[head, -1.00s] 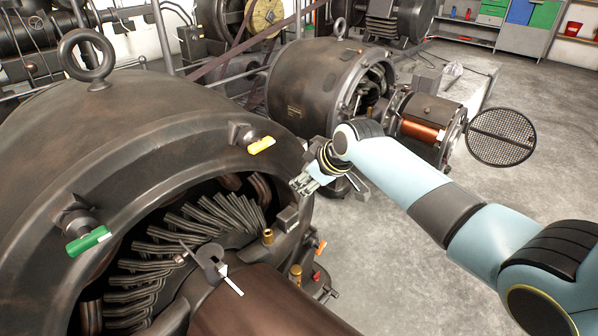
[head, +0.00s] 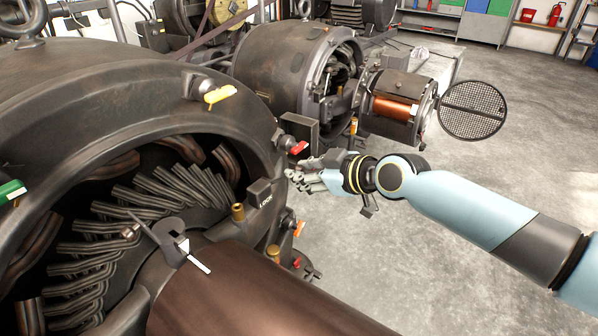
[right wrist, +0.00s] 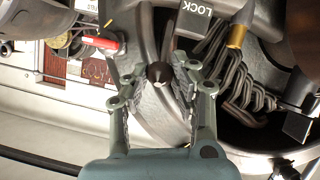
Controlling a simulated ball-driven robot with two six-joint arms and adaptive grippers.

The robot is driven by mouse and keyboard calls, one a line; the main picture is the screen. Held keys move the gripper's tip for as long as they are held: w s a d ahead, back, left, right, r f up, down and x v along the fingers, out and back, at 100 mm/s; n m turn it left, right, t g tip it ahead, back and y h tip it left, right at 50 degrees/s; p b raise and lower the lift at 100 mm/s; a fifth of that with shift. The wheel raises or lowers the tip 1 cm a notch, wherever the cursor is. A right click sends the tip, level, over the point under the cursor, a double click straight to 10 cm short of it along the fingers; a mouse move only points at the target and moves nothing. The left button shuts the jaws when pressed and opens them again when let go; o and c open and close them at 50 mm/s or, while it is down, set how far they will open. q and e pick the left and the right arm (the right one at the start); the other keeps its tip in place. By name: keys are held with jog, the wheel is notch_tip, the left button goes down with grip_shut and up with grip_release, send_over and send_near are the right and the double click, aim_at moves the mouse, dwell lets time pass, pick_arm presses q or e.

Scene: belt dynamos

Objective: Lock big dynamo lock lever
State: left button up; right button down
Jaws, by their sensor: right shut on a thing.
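The big dynamo (head: 130,100) fills the left of the head view, a dark rounded housing with open coils. A dark block marked LOCK (head: 264,198) sits on its inner rim; it also shows at the top of the right wrist view (right wrist: 192,20). A brass-tipped rod (head: 237,212) is beside the block. My right gripper (head: 300,176) is at the rim's outer right edge, right of the block. In the wrist view its fingers (right wrist: 158,88) are shut around a dark pointed piece (right wrist: 160,74); I cannot tell whether it is the lock lever. My left gripper is out of view.
A red-tipped lever (head: 299,147) is just above my right gripper. Yellow (head: 221,93) and green (head: 10,191) handles sit along the rim. A smaller dynamo (head: 290,65) and a round mesh cover (head: 472,110) stand behind. The floor at right is clear.

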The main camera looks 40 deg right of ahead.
jog(key=shift+s+f, duration=0.3)
jog(key=shift+f, duration=0.3)
jog(key=c, duration=1.3)
grip_release()
jog(key=shift+o, duration=1.2)
jog(key=shift+d+r, duration=0.1)
jog(key=shift+r, duration=0.05)
jog(key=v, duration=1.2)
jog(key=shift+w+r, duration=0.1)
jog(key=shift+r, duration=0.05)
